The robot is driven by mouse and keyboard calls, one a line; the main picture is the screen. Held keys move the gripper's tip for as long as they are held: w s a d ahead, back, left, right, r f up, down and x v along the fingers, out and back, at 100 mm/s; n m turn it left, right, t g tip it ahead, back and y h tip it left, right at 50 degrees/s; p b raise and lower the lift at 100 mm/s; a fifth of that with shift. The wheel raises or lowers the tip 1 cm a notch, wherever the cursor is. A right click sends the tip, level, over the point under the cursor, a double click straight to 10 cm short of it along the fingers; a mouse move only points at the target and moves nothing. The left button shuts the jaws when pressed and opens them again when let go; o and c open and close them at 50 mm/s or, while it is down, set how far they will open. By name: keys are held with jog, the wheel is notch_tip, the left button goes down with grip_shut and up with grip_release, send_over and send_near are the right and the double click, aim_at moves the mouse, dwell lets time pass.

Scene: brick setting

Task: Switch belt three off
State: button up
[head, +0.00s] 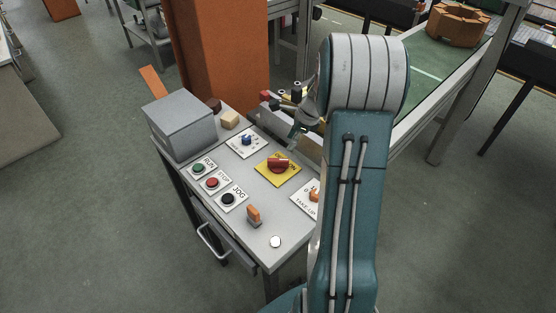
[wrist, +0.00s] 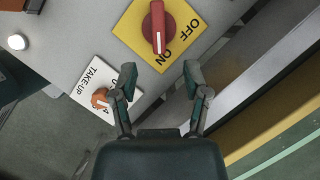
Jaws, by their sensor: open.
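A red rotary switch handle (head: 279,163) sits on a yellow plate (head: 268,176) on the grey control desk. In the wrist view the red handle (wrist: 157,25) stands on the yellow plate (wrist: 130,28), marked OFF and ON. The white mark at the handle's end points toward the ON lettering. My gripper (wrist: 160,78) is open and empty, its two fingers apart, just short of the plate's ON side. In the head view my gripper (head: 298,137) is above the desk's far side, beyond the red handle. I see no belt number on the plate.
The desk (head: 262,226) also bears a green RUN button (head: 198,168), a red button (head: 212,183), a black JOG button (head: 227,199), a blue knob (head: 247,140), an orange TAKE-UP knob (wrist: 100,98) and an orange lever (head: 254,214). A grey box (head: 180,125) stands at its left corner.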

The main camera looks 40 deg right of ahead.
aim_at(279, 159)
jog(key=x, duration=1)
jog(key=shift+s+r, duration=0.1)
grip_shut()
